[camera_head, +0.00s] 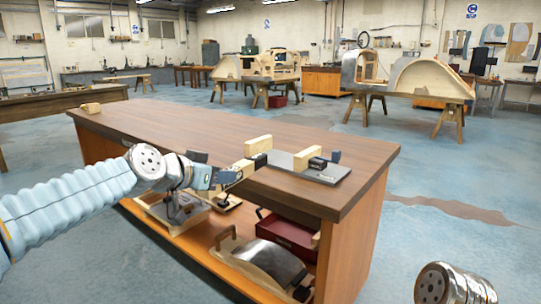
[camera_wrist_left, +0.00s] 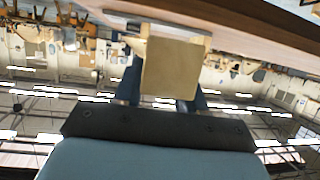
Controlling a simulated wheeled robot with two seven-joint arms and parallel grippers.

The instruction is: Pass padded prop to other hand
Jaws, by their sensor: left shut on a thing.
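My left gripper (camera_head: 228,176) comes in from the left, just over the front edge of the wooden bench. It is shut on the padded prop (camera_head: 241,169), a pale wooden piece that seems to end in a dark pad. In the left wrist view the prop's pale face (camera_wrist_left: 172,68) sits between the two dark fingers (camera_wrist_left: 163,92).
A grey plate (camera_head: 325,176) on the bench (camera_head: 200,130) carries a pale block (camera_head: 303,158) and dark parts. Another pale block (camera_head: 258,145) stands behind the prop. A small wooden block (camera_head: 91,108) lies at the far left. The lower shelf holds a red tray (camera_head: 287,235) and a curved metal panel (camera_head: 268,262).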

